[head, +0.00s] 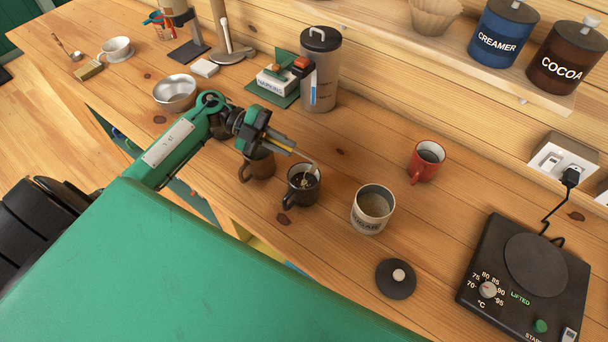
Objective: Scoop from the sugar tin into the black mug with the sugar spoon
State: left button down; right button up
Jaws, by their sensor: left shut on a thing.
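The open sugar tin (366,226), pale and labelled, stands upright on the counter with light contents. The black mug (297,197) stands upright to its left. My left gripper (287,146) is above and slightly left of the black mug, its fingers pointing right. It is shut on the sugar spoon (309,167), a thin light piece of which shows over the mug's mouth. The grip itself is small and partly hidden, and I cannot tell whether the spoon touches the mug or carries sugar. My right gripper is out of view.
A brown mug (258,166) stands under my left gripper. A red mug (426,163), a dark round lid (396,280) and a hot plate (490,250) are to the right. A grey canister (321,75) and a metal bowl (175,93) stand behind. Counter between tin and red mug is clear.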

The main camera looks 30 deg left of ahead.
pick_arm(q)
jog(key=shift+a+h+b, duration=0.3)
jog(key=shift+a+b, duration=0.05)
jog(key=shift+a+r+h+b, duration=0.15)
jog(key=shift+h+b, duration=0.65)
jog(key=shift+h, duration=0.1)
dwell(0.6)
jog(key=shift+r+h+b, duration=0.3)
jog(key=shift+r+h, duration=0.4)
jog(key=shift+r, duration=0.15)
dwell(0.5)
jog(key=shift+r+t+h, duration=0.3)
jog(key=shift+r+h, duration=0.6)
jog(key=shift+r, duration=0.8)
notch_tip(320, 180, down, 3)
jog(key=shift+f+y, duration=0.1)
jog(key=shift+y, duration=0.7)
jog(key=shift+f+y+p, duration=0.4)
jog(key=shift+f+y, duration=0.5)
jog(key=shift+f, duration=0.05)
jog(key=shift+r, duration=0.1)
